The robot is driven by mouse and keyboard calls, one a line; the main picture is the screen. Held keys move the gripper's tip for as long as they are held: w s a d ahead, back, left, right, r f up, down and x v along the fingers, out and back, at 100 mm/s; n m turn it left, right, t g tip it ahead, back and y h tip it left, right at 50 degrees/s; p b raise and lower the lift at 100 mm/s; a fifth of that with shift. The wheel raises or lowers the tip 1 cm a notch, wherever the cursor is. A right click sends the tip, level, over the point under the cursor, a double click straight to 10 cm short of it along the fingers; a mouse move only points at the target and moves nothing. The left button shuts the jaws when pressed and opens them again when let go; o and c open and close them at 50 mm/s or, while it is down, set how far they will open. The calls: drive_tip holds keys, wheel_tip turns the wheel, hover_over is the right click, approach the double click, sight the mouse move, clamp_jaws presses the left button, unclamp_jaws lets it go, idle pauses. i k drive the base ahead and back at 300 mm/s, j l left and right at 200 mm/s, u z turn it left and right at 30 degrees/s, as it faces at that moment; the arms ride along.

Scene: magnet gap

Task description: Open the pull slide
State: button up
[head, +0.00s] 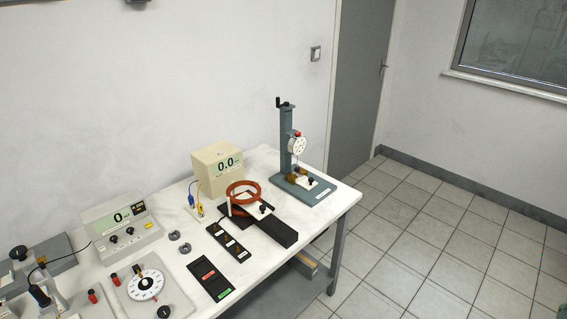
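No part is plainly marked as the pull slide, and I cannot tell for sure which one it is. In the head view, a long black base (272,232) lies on the bench with reddish-brown rings (243,190) over its left end. A pale block with a small black knob (263,208) sits on this base beside the rings. A grey-green stand (287,135) carries a round white dial gauge (297,146). Its base also bears a small pale block with a dark knob (310,181). My gripper is not in view.
A white bench (285,262) holds a beige display box (217,168), a meter (119,222), a dial plate (146,286), a black panel (210,279) and a dark strip (228,240). Open tiled floor (430,230) lies right of the bench. A grey door (361,85) stands behind.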

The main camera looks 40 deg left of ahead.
sight(307, 183)
drive_tip(key=u, duration=3.8)
drive_tip(key=i+l+u, duration=0.15)
drive_tip(key=i+u, duration=0.3)
drive_tip(key=i, duration=0.15)
drive_tip(key=z, duration=2.7)
